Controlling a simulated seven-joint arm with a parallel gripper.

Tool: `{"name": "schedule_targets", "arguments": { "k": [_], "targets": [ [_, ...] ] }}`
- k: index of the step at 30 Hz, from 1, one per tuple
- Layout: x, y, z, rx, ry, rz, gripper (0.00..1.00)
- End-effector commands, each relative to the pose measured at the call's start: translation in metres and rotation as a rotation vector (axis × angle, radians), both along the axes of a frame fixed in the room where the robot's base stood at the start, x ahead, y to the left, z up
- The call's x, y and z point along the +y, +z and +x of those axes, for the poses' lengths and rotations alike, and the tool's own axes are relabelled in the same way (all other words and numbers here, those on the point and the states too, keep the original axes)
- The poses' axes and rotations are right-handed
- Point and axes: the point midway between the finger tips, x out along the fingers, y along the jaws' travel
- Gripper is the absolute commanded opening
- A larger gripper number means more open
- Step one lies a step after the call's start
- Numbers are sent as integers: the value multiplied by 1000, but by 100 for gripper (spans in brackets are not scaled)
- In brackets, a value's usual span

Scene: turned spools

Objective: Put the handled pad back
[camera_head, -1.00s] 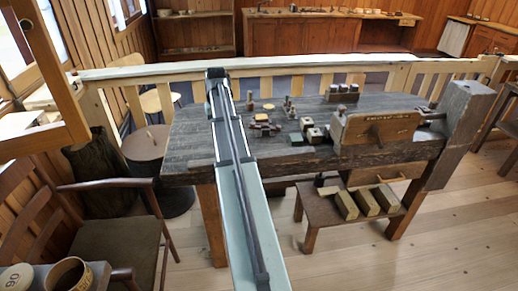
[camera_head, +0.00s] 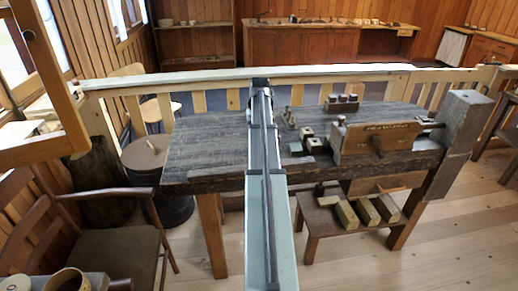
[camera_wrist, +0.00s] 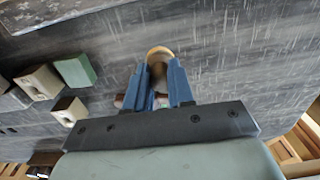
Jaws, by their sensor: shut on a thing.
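My gripper (camera_wrist: 160,70) shows in the wrist view with its two blue fingers close together over the dark bench top. It is shut on a small wooden thing, which I take to be the handled pad (camera_wrist: 159,53). A pale, rounded end of it shows at the fingertips. Brown parts show between and left of the fingers; the rest is hidden by them. I cannot tell whether it touches the bench. In the head view my arm hides the gripper and what it holds.
The workbench (camera_head: 205,150) is clear at its left. A green block (camera_wrist: 75,71) and pale blocks (camera_wrist: 38,82) lie left of my gripper in the wrist view. Small turned pieces (camera_head: 290,117), a dark rack (camera_head: 342,103) and a wooden vise (camera_head: 378,141) stand right of my arm.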

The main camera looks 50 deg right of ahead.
Motion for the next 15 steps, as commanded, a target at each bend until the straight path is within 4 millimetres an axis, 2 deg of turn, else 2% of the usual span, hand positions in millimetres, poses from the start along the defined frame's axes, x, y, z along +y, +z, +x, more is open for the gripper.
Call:
{"name": "schedule_targets", "arguments": {
  "k": [3, 8, 15],
  "targets": [
    [1, -17, 0, 0, 0, 0, 0],
    [0, -26, 0, 0, 0, 0, 0],
    [1, -53, 0, 1, 0, 1, 0]
  ]
}}
